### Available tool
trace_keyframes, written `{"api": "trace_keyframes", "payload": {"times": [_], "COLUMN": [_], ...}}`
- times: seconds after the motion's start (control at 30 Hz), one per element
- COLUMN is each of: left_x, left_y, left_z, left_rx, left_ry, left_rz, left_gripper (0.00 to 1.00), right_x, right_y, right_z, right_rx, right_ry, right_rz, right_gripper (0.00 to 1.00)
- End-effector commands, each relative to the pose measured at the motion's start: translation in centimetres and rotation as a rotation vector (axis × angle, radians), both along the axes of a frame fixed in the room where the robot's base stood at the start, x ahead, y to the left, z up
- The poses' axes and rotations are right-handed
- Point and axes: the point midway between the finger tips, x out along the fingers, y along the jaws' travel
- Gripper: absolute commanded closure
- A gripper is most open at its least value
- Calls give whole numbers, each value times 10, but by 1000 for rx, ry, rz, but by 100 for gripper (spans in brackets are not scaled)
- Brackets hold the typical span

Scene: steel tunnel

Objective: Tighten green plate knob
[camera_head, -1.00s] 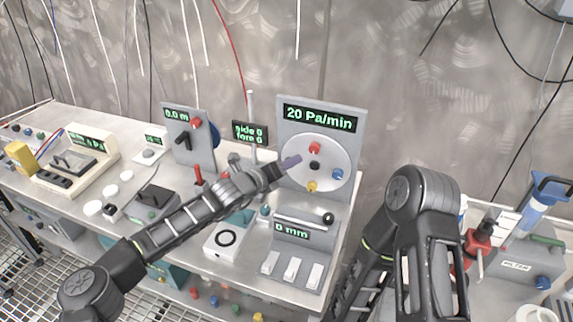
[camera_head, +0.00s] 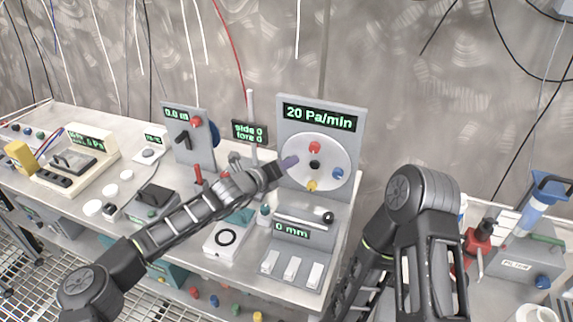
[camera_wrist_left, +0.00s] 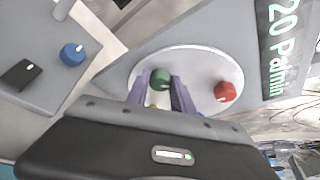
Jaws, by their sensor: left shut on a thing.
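The round white plate (camera_head: 330,176) is mounted on an upright grey panel whose display reads 20 Pa/min. It carries red (camera_head: 314,147), blue (camera_head: 337,173) and yellow (camera_head: 311,186) knobs around a black centre knob. My left gripper (camera_head: 290,161) is at the plate's left edge and hides the green knob in the head view. In the left wrist view the green knob (camera_wrist_left: 160,78) sits between the tips of my left gripper (camera_wrist_left: 160,84), which is shut on it. The red knob (camera_wrist_left: 226,92) shows clear of the fingers there. My right gripper is out of view.
Below the plate is a unit reading 0 mm (camera_head: 291,232) with several white switches. A small side/fore display (camera_head: 250,132) and a grey panel with a black handle (camera_head: 186,135) stand left of the plate. My right arm is to the right of the panel.

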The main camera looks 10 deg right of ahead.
Motion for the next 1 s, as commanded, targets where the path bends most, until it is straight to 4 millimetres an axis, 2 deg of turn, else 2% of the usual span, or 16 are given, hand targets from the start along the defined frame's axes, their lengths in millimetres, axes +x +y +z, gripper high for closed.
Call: {"api": "trace_keyframes", "payload": {"times": [0.27,0.7,1.0], "left_x": [0,-1,-1], "left_y": [0,-1,-2], "left_z": [-2,-1,0], "left_rx": [83,349,483], "left_ry": [-52,-222,-305], "left_rz": [0,2,3], "left_gripper": [100,100,100], "right_x": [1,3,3], "right_y": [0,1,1], "right_z": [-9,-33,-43], "right_rx": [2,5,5], "right_ry": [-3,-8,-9], "right_rz": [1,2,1], "right_gripper": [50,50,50]}}
